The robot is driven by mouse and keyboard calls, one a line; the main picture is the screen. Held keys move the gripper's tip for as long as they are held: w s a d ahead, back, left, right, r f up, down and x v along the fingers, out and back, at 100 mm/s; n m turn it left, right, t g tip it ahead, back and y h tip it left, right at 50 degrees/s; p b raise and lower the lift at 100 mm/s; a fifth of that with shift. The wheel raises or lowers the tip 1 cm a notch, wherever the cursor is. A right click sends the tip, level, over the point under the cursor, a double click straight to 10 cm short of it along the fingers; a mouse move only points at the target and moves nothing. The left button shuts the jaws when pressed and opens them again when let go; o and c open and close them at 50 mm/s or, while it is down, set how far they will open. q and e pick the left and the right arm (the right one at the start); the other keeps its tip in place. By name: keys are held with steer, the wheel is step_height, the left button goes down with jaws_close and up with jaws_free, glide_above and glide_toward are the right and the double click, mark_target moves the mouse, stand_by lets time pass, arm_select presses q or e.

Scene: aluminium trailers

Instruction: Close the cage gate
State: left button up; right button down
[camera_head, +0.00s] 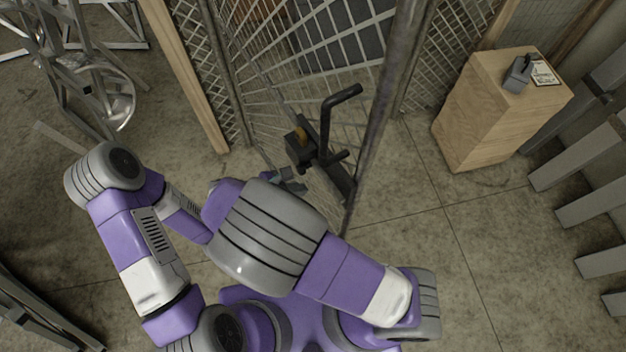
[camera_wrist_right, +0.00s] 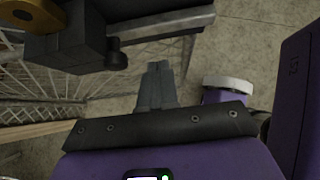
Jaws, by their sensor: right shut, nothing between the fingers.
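The cage gate (camera_head: 268,88) is a wire-mesh panel standing ajar, its metal edge post (camera_head: 386,95) swung out toward me, away from the fixed mesh panel (camera_head: 437,60). A black lever handle (camera_head: 340,97) and a dark lock box (camera_head: 299,152) with a brass-coloured knob sit on the gate. The lock box also shows in the right wrist view (camera_wrist_right: 75,45). My right gripper (camera_head: 285,180) is beside the gate just below the lock box. Its fingers (camera_wrist_right: 157,70) are together and empty; contact with the mesh cannot be told. My left gripper is hidden behind my right arm.
A wooden crate (camera_head: 486,115) with a small grey device (camera_head: 518,73) stands right of the gate. A wooden post (camera_head: 183,72) stands left of it. Metal frames (camera_head: 75,55) lie at the upper left, and grey beams (camera_head: 590,215) at the right edge. The floor (camera_head: 430,230) right of the gate is clear.

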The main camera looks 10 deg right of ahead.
mark_target(323, 181)
steer(key=shift+w+d+f, duration=0.1)
steer(key=shift+w+d, duration=0.2)
steer(key=shift+d, duration=0.4)
steer(key=shift+w+d+f, duration=0.1)
steer(key=shift+w+d, duration=0.15)
steer(key=shift+d, duration=0.5)
steer(key=shift+w+d+f, duration=0.1)
steer(key=shift+w+d, duration=0.2)
steer(key=shift+d, duration=0.4)
steer(key=shift+d, duration=0.1)
